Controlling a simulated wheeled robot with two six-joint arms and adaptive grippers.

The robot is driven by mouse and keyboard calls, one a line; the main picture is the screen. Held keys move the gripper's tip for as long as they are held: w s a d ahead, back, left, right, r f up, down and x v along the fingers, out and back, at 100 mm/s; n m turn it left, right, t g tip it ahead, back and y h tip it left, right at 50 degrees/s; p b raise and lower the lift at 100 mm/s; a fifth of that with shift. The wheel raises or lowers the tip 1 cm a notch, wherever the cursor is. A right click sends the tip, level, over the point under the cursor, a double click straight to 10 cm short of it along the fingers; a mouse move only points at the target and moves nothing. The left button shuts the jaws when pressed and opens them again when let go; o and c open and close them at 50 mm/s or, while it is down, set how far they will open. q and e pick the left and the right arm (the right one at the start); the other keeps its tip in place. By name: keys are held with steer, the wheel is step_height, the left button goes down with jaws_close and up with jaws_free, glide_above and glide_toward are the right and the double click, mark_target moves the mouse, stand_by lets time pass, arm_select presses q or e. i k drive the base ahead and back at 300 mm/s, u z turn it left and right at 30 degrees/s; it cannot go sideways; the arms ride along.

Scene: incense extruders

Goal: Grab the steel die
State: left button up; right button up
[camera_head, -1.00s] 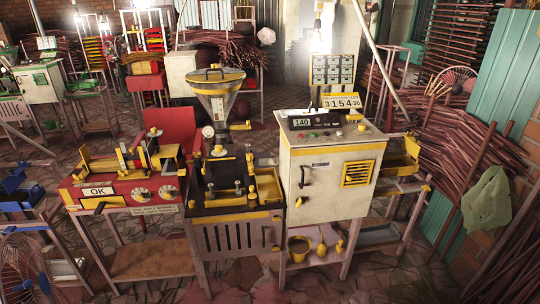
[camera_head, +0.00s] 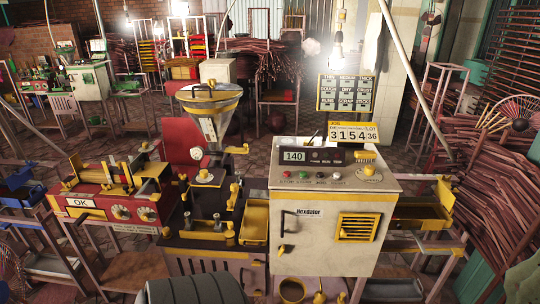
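I cannot make out for sure which thing is the steel die. The extruder stands in the middle, with a steel and yellow hopper (camera_head: 210,100) on top and a round gauge (camera_head: 197,153) beside it. On its dark bed (camera_head: 190,243) are several small upright dark and yellow fittings (camera_head: 216,228), too small to identify. A yellow tray (camera_head: 254,221) sits at the bed's right end. Neither of my grippers shows in the head view.
A cream control cabinet (camera_head: 300,245) with displays stands right of the extruder. A red machine marked OK (camera_head: 110,205) stands left. A yellow trough (camera_head: 420,215) is at right. Stick bundles (camera_head: 490,170) crowd the right side.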

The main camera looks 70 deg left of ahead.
mark_target(237, 173)
steer(key=u, duration=0.4)
steer(key=i, duration=0.85)
steer(key=u, duration=0.75)
